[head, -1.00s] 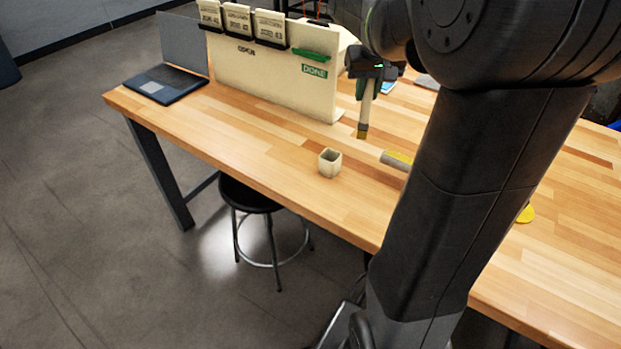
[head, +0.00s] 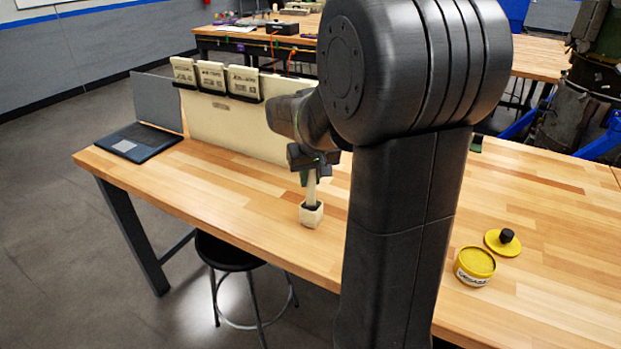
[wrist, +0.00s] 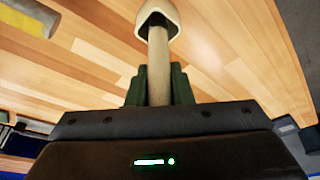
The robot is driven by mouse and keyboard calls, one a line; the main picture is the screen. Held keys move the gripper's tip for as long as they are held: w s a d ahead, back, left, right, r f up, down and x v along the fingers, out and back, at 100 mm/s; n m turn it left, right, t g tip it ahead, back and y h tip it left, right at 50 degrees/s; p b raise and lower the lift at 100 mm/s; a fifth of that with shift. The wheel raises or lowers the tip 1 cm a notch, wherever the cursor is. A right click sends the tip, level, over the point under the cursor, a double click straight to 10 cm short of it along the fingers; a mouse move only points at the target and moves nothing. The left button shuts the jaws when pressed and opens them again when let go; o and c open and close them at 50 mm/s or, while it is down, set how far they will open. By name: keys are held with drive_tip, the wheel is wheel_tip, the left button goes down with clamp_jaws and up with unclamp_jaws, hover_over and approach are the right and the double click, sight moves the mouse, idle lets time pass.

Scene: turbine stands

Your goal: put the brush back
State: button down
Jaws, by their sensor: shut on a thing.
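My gripper (head: 312,172) is shut on the pale handle of the brush (head: 311,190), above the front part of the wooden table. The brush points down, and its lower end is inside the small cream cup (head: 312,216). In the wrist view the green fingers (wrist: 158,82) hold the handle (wrist: 158,65) between them, and the cup (wrist: 148,13) surrounds its far end. The bristles are hidden in the cup. I cannot tell whether they touch its floor.
A cream board with card holders (head: 217,78) stands behind the cup. A laptop (head: 140,142) is at the left end. An open yellow tin (head: 475,268) and its lid (head: 502,243) are at the right. A grey and yellow cylinder (wrist: 30,15) lies near the cup.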

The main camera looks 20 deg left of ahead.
drive_tip(key=shift+f, duration=0.25)
drive_tip(key=shift+f, duration=0.15)
drive_tip(key=c, duration=1.3)
unclamp_jaws()
drive_tip(key=shift+r, duration=0.4)
drive_tip(key=v, duration=1.1)
drive_tip(key=shift+s+d+r, duration=0.1)
drive_tip(key=shift+r, duration=0.25)
